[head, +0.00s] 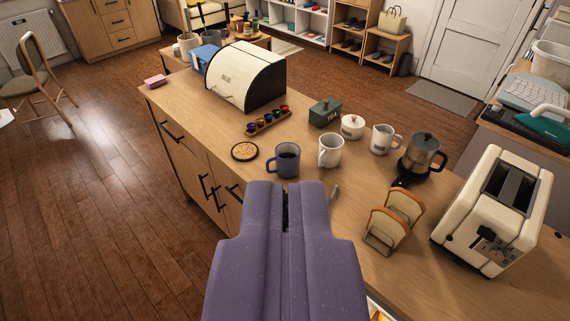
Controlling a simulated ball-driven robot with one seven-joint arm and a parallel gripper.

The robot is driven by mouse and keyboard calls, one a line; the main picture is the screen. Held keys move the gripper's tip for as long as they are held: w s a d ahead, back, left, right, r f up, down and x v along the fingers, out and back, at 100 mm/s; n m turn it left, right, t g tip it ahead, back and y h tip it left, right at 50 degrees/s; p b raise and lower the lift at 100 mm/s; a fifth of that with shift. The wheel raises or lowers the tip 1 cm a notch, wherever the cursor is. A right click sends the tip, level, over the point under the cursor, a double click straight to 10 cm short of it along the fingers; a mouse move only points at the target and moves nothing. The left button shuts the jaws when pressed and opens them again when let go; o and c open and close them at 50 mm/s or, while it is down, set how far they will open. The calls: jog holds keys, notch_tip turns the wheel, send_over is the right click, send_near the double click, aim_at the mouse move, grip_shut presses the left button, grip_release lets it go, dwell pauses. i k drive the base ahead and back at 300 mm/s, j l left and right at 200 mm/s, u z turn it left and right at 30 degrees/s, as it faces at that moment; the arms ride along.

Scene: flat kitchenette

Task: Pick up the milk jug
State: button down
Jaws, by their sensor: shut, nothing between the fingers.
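A small white jug (382,139) with a handle on its right and a dark mark on its front stands upright on the wooden counter (210,117). It looks like the milk jug, though the mark is too small to read. It stands between a white lidded sugar pot (352,127) and a metal coffee pot (422,155).
A toast rack (384,245) with bread and a cream toaster (492,211) stand on the right. A green tea tin (325,112), a coffee pod holder (268,122), a round coaster (244,151) and a bread bin (246,76) stand farther back. The counter's left end has free room.

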aim_at(380, 144)
jog(key=i+z, duration=0.2)
jog(key=i, duration=0.2)
jog(key=i+j+z, duration=0.15)
jog(key=i, duration=0.25)
jog(key=i+j+z, duration=0.2)
jog(key=i, duration=0.25)
jog(key=i+j+z, duration=0.2)
jog(key=i+j, duration=0.05)
jog(key=i, duration=0.1)
